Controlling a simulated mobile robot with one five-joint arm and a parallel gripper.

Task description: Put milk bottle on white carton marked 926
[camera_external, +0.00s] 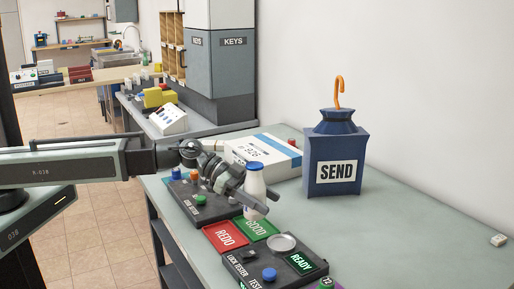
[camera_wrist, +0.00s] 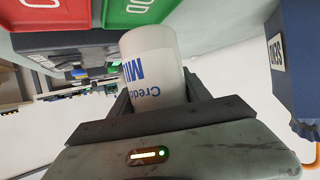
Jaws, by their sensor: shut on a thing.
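The white milk bottle (camera_external: 255,190) is upright between the fingers of my gripper (camera_external: 248,200), which is shut on it. In the wrist view, the bottle (camera_wrist: 152,66) shows blue lettering and lies between the two fingers of my gripper (camera_wrist: 148,95). The white carton (camera_external: 263,154) with a blue stripe and the number 926 lies on the table behind my gripper. The bottle is in front of the carton in the external view. I cannot tell how high its base is above the table.
A dark blue SEND box (camera_external: 333,160) with an orange hook stands right of the carton. Red REDO (camera_external: 226,237) and green GOOD (camera_external: 256,227) pads lie near the gripper. A lock tester panel (camera_external: 270,262) is in front. The right side of the table is mostly clear.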

